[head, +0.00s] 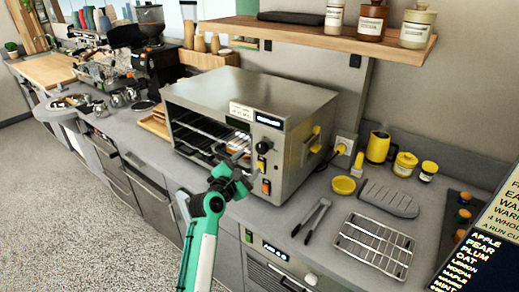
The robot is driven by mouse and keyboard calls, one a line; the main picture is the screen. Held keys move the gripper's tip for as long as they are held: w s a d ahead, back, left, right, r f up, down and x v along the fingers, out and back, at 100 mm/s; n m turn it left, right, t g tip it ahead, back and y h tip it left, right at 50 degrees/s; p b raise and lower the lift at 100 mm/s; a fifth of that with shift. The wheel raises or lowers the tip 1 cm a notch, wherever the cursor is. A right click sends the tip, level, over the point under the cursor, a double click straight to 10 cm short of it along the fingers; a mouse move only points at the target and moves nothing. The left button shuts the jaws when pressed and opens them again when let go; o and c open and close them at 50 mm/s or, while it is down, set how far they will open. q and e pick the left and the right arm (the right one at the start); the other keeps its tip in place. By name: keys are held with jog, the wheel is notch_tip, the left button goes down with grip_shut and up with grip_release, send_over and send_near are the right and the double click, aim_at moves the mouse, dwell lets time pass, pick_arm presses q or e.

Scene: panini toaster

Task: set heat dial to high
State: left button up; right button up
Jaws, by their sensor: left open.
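The panini toaster (250,95) is a silver box with an open front and wire racks, standing on the grey counter. Its front panel carries a black round dial (263,147) below a small dark display (268,119). Another small control sits under the dial, and an orange switch (266,187) is lower down. I cannot read the dial's setting. My left gripper (238,157) is open in front of the toaster, just left of the dial. From this view I cannot tell whether a finger touches the panel. My right gripper is not in view.
Tongs (312,218), a wire rack (374,244), a yellow dish (344,186) and a grey ridged mat (388,198) lie right of the toaster. A wooden shelf (310,36) with jars overhangs the back. A menu board (485,245) stands at right.

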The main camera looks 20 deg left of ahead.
aim_at(261, 150)
pick_arm(q)
jog(key=p+x, duration=0.1)
jog(key=x, duration=0.6)
jog(key=shift+w+p, duration=0.35)
jog(key=shift+c, duration=0.4)
jog(key=c, duration=0.9)
